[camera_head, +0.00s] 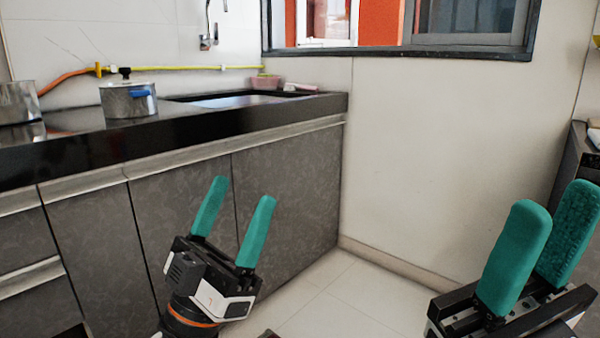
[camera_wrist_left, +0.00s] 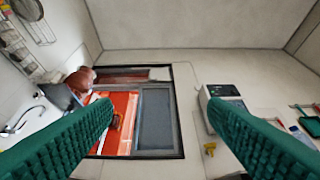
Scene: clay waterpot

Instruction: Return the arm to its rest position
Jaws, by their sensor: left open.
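My left gripper (camera_head: 241,192) is raised in front of the dark counter's cabinets, with its two green fingers apart and nothing between them. In the left wrist view its fingers (camera_wrist_left: 160,125) reach in from both lower corners, with empty space between. My right gripper (camera_head: 553,195) is at the lower right, with its two green fingers pointing up, seen at a slant, with a gap between them and nothing held. A reddish-brown rounded thing (camera_wrist_left: 80,79) shows left of the window in the left wrist view. I cannot tell if it is the clay waterpot.
A black counter (camera_head: 190,130) with a sink (camera_head: 235,101) runs along the left. A metal lidded pot (camera_head: 128,100), another metal pot (camera_head: 18,103) and a pink bowl (camera_head: 265,82) stand on it. The tiled floor (camera_head: 350,305) between the grippers is clear. Dark furniture (camera_head: 568,165) stands at the right.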

